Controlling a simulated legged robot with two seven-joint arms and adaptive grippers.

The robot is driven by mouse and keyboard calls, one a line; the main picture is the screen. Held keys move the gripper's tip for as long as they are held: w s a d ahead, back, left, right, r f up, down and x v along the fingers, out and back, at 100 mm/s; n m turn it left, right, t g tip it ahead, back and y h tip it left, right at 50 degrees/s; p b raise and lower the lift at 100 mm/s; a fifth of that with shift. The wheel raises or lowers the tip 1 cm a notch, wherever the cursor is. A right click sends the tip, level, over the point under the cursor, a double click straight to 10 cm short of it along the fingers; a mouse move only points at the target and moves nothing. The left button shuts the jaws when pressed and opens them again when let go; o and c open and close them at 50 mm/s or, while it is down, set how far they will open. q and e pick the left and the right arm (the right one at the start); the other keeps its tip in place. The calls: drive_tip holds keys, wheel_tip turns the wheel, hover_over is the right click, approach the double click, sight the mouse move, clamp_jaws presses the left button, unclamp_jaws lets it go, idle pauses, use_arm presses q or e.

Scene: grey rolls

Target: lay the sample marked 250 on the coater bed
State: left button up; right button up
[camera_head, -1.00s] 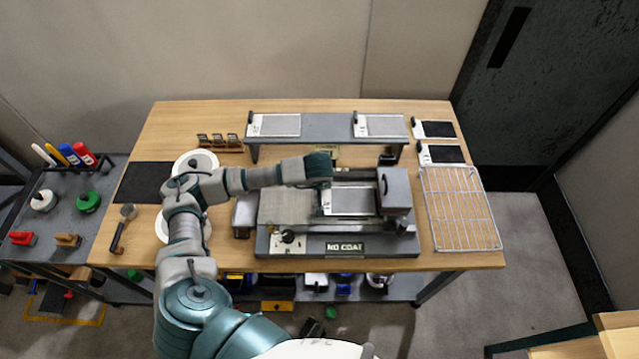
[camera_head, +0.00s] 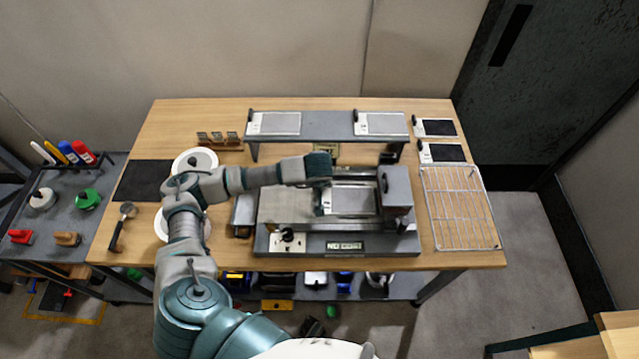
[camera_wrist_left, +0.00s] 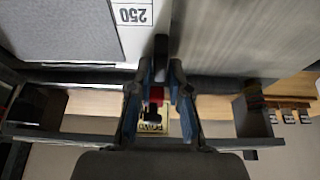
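The sample marked 250 (camera_wrist_left: 133,14) shows its white label end and grey sheet in the left wrist view. In the head view a grey sample (camera_head: 350,201) lies flat on the coater bed, partly behind my left gripper (camera_head: 322,198). The coater (camera_head: 388,243) stands at the middle front of the table. In the left wrist view my left gripper (camera_wrist_left: 161,72) has its two fingers apart, with a dark upright tab (camera_wrist_left: 161,46) by the label end between or just beyond the tips. I see no finger touching it. My right gripper is not in view.
Two samples (camera_head: 274,123) lie on the grey raised shelf (camera_head: 328,130) behind the coater. Two more with black sheets (camera_head: 440,128) lie at the right, above a wire rack (camera_head: 462,210). A small wooden holder (camera_head: 218,140) stands at the back left.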

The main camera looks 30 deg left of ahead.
use_arm(q)
drive_tip(key=shift+o, duration=1.1)
drive_tip(key=v, duration=1.2)
drive_tip(key=shift+f, duration=0.1)
